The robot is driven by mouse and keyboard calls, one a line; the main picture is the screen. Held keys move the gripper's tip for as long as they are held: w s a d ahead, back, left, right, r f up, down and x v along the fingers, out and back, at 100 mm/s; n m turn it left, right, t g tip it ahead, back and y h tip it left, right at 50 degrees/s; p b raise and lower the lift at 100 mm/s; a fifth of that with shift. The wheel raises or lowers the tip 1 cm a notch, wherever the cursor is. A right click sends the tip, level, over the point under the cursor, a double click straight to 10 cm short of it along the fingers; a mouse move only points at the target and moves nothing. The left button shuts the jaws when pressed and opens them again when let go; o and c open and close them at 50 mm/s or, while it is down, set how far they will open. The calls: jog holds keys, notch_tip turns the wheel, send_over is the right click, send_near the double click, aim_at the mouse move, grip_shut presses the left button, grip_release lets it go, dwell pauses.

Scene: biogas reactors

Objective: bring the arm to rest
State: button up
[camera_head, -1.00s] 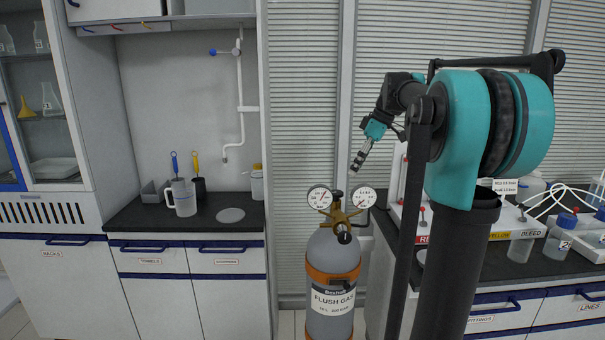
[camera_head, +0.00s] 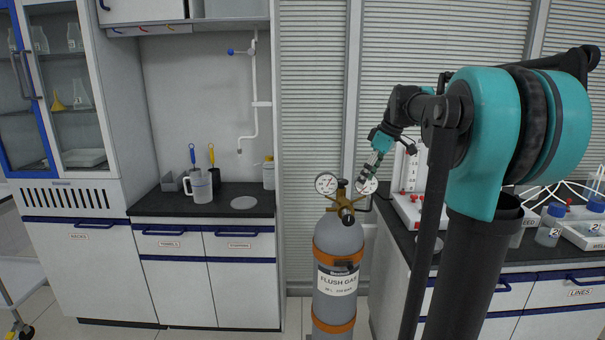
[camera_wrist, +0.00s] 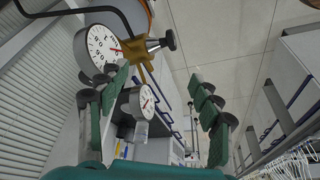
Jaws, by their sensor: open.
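My gripper (camera_head: 366,176) is at the end of my folded teal and black arm, and in the head view it appears in front of the right gauge of the gas cylinder. In the wrist view my gripper (camera_wrist: 165,105) is open, with its two fingers apart and nothing held between them. The grey flush gas cylinder (camera_head: 334,305) stands upright on the floor, with a brass valve (camera_head: 346,213) and two round gauges on top. The wrist view shows the gauges, one large (camera_wrist: 97,46) and one smaller, beyond the left finger. I cannot tell whether the gripper touches them.
A bench at left holds a clear jug (camera_head: 200,188) and a dark cup with brushes. The right bench carries a white rack (camera_head: 412,208), tubing and blue-capped bottles (camera_head: 551,222). A glass-door cabinet (camera_head: 75,85) stands far left. Floor shows between the left bench and the cylinder.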

jog(key=s+f+m+t+h, duration=0.2)
jog(key=s+f+m, duration=0.9)
jog(key=s+f, duration=1.5)
notch_tip(320, 180, down, 4)
jog(key=shift+s+a+r+m+h, duration=0.1)
jog(key=shift+s+a+m+h, duration=0.2)
jog(key=shift+h, duration=0.5)
